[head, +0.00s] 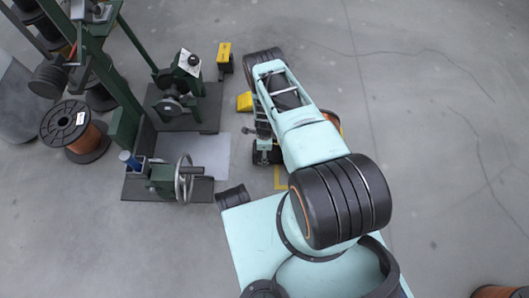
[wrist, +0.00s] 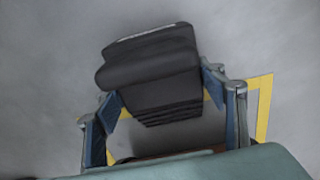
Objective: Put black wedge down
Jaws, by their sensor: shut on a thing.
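The black wedge (wrist: 150,75) sits between the two fingers of my gripper (wrist: 165,122) in the wrist view. Its ribbed end faces the gripper and its broad, lighter-edged end points away. My gripper is shut on it, with a blue-grey finger on each side. Grey floor and a yellow floor line (wrist: 265,105) show around and beyond the wedge. I cannot tell how high it is above the floor. In the head view my arm hides much of the gripper, and the wedge cannot be made out clearly there.
A yellow floor marking (head: 279,180) lies near my base. A green machine with a handwheel (head: 184,178) and a copper spool (head: 88,142) are at left. Another spool (head: 333,121) is partly behind my arm. Floor at right is mostly clear.

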